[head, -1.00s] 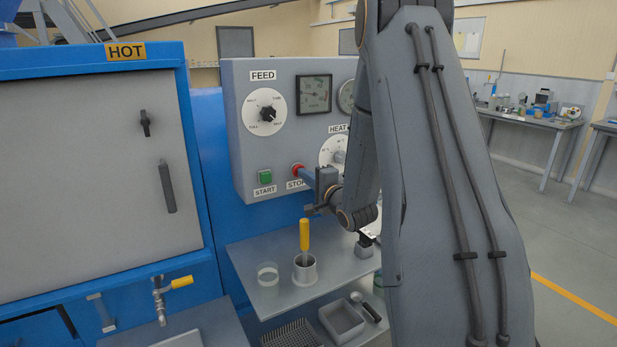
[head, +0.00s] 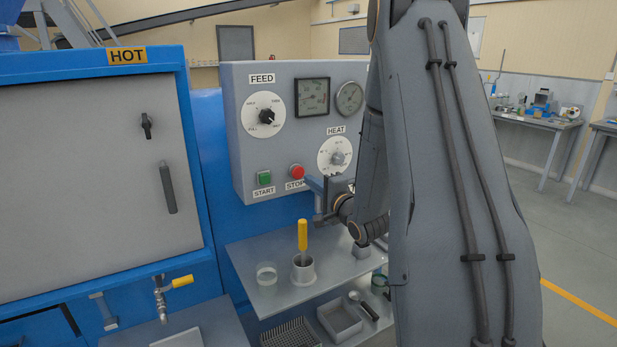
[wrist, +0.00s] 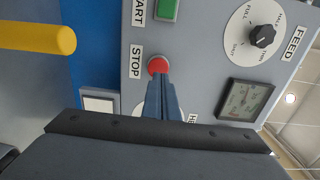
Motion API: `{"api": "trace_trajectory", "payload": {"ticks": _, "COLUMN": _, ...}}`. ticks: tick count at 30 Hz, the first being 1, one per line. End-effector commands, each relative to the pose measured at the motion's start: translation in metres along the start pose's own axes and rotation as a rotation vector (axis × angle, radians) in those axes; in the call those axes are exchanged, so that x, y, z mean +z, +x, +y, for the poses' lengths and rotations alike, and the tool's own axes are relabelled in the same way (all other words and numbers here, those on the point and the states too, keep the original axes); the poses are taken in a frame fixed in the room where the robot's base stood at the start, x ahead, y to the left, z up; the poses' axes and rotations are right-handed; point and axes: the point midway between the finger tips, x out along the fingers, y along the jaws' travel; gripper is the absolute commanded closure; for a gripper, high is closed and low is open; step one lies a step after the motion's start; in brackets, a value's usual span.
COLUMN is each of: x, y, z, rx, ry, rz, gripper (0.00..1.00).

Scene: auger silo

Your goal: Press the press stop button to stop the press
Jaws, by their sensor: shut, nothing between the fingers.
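The red stop button (head: 297,171) sits low on the grey control panel, above a STOP label that is partly covered at its right end. In the wrist view the stop button (wrist: 158,65) is just beyond my fingertips, beside the sideways STOP label. My gripper (head: 309,181) is shut and empty, just right of and below the button in the head view. In the wrist view my gripper (wrist: 161,80) points at the button, and its tips overlap the button's lower edge. I cannot tell whether they touch it.
A green start button (head: 264,178) is left of the stop button. FEED dial (head: 264,115), HEAT dial (head: 337,154) and two gauges are above. Below, a shelf (head: 262,296) holds a glass and a cup with a yellow-handled tool (head: 303,235). The HOT door (head: 95,170) is left.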

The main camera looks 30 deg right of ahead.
Motion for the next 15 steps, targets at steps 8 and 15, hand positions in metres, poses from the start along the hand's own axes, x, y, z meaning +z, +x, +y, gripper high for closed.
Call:
{"api": "trace_trajectory", "payload": {"ticks": 8, "x": -0.007, "y": -0.06, "z": 0.005, "rx": 0.003, "ry": 0.002, "rz": 0.013, "gripper": 1.0}}
{"api": "trace_trajectory", "payload": {"ticks": 15, "x": -0.006, "y": -0.084, "z": 0.004, "rx": 0.002, "ry": 0.001, "rz": 0.011, "gripper": 1.0}}
